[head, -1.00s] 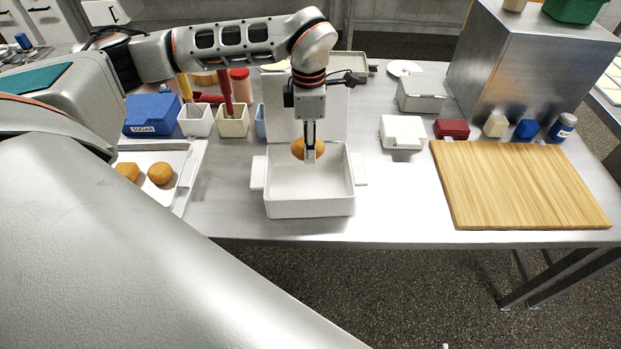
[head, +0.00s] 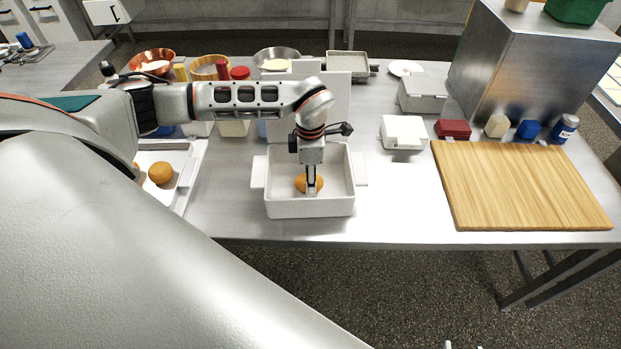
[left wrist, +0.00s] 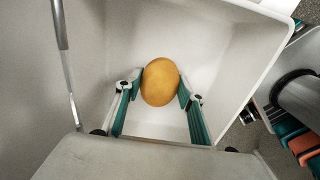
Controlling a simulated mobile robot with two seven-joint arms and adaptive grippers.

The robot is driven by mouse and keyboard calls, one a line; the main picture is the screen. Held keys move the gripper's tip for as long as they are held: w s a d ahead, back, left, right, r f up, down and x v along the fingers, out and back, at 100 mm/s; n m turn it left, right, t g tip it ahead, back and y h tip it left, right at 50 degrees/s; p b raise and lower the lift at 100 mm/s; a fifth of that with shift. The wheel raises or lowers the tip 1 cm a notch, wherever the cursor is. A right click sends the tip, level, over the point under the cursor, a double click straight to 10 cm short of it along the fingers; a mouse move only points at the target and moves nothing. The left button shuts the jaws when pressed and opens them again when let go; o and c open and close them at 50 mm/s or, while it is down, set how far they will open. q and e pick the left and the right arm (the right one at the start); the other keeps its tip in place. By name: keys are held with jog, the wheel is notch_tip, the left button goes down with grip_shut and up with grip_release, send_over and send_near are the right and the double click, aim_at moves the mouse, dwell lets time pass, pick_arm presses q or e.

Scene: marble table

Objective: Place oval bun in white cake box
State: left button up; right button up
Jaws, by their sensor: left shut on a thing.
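The white cake box (head: 310,208) stands open on the table, its lid (head: 338,95) raised at the back. The oval bun (head: 301,183) is golden brown and is down inside the box, near the middle of its floor. My left gripper (head: 311,190) reaches into the box from above and is shut on the bun. In the left wrist view the bun (left wrist: 160,82) sits between the two fingertips, with white box walls around it. Whether the bun touches the floor I cannot tell. My right gripper is not in view.
A white tray (head: 190,160) with a round bun (head: 161,173) stands left of the box. A small white box (head: 403,132) and a wooden cutting board (head: 520,185) lie to the right.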

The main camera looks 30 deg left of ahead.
pick_arm(q)
jog(key=shift+f, duration=0.1)
jog(key=o, duration=1.1)
jog(key=shift+r, duration=0.55)
notch_tip(320, 180, up, 11)
jog(key=shift+r, duration=0.15)
